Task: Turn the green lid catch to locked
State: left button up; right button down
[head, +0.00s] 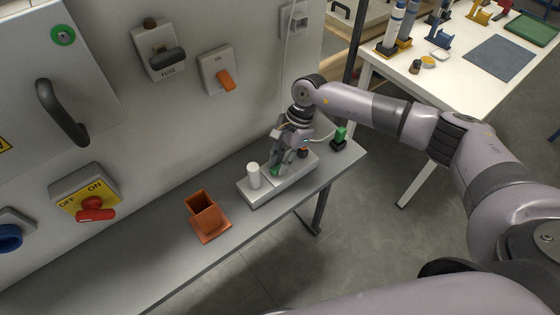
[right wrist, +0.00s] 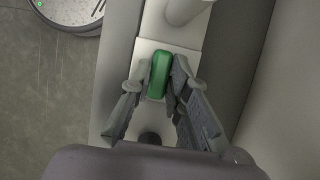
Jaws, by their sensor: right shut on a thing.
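The green lid catch (right wrist: 159,75) sits on a pale plate on the light grey box (head: 256,200). It also shows as a small green patch by my fingertips in the head view (head: 274,171). My right gripper (head: 283,167) reaches down over the box, and in the right wrist view its two fingers (right wrist: 155,82) are shut on the catch, one on each side. The catch lies roughly along the length of the box in the right wrist view. Any lock marking is not readable. My left gripper is in neither view.
A white cylinder (head: 253,175) stands on the box beside my fingers. An orange holder (head: 205,216) stands left of the box, and a green piece in a black base (head: 339,138) is at the right. The wall panel with switches rises behind. The bench (head: 130,265) is clear at the left.

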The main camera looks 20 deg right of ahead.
jog(key=shift+m, duration=0.4)
jog(key=shift+s+m+t+b, duration=0.1)
jog(key=shift+m+t+b, duration=0.5)
jog(key=shift+m, duration=0.4)
jog(key=m+t, duration=0.1)
jog(key=m, duration=0.1)
jog(key=shift+s+m+b, duration=0.1)
jog(key=shift+m+b, duration=0.2)
jog(key=shift+b, duration=0.1)
jog(key=m+t+b, duration=0.1)
jog(key=m, duration=0.3)
jog(key=shift+f+m+t+b, duration=0.1)
jog(key=shift+m+t+b, duration=0.2)
jog(key=shift+t+b, duration=0.1)
jog(key=m+h+b, duration=0.1)
jog(key=m, duration=0.1)
jog(key=m+t+b, duration=0.1)
jog(key=m+b, duration=0.1)
jog(key=m, duration=0.1)
jog(key=shift+s+a+h+b, duration=0.15)
jog(key=shift+h+b, duration=0.15)
jog(key=shift+h, duration=0.1)
jog(key=shift+m+t+h+b, duration=0.45)
jog(key=shift+m+b, duration=0.55)
jog(key=shift+m, duration=0.5)
